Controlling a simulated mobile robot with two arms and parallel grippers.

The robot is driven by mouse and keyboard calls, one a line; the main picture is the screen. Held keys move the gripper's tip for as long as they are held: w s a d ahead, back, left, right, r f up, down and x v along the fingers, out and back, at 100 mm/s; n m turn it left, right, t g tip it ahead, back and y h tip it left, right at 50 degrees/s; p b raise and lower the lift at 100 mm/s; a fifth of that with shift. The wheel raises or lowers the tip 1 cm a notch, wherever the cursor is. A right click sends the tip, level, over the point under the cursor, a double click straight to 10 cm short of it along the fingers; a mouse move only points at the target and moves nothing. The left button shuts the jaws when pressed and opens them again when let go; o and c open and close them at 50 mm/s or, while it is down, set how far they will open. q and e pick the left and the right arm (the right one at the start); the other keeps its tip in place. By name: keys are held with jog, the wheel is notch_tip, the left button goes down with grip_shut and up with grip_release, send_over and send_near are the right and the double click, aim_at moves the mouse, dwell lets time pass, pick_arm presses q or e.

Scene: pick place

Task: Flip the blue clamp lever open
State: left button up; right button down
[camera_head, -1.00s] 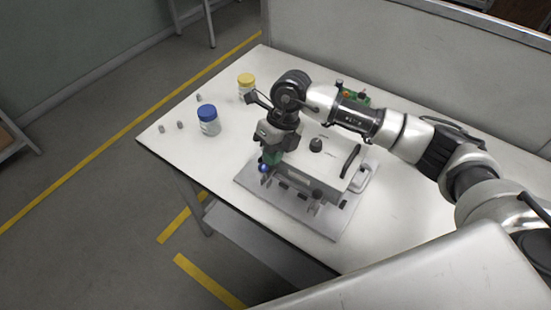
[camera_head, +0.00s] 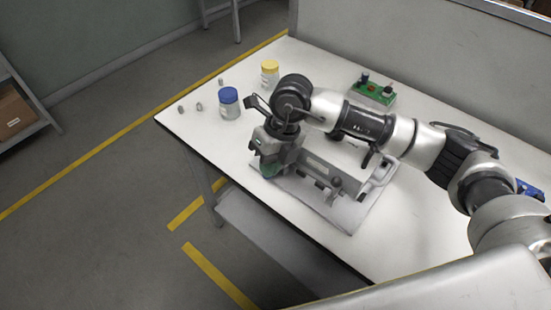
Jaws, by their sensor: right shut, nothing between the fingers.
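The clamp fixture (camera_head: 352,212) is a grey plate with a metal block (camera_head: 325,172) and small dark clamp parts on it, on the white table. My right gripper (camera_head: 268,170) points down at the block's left end, over the plate's left edge. It is shut with nothing seen between its fingers. The blue clamp lever cannot be made out; the gripper covers the spot at that end. Whether gripper and lever touch cannot be told. My left gripper is not in view.
A blue-lidded jar (camera_head: 229,103) and a yellow-lidded jar (camera_head: 270,73) stand at the table's back left, near several small grey pieces (camera_head: 199,106). A blue item (camera_head: 529,187) shows at far right.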

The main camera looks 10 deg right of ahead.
jog(key=shift+s+a+f+b, duration=0.15)
jog(key=shift+a+f+b, duration=0.15)
jog(key=shift+f, duration=0.15)
jog(key=shift+s+a+f+t+h+b, duration=0.3)
jog(key=shift+f+t+h+b, duration=0.2)
jog(key=shift+h+b, duration=0.15)
jog(key=shift+s+a+f+b, duration=0.15)
jog(key=shift+f+b, duration=0.05)
jog(key=shift+b, duration=0.1)
jog(key=shift+s+f, duration=0.15)
jog(key=shift+f, duration=0.05)
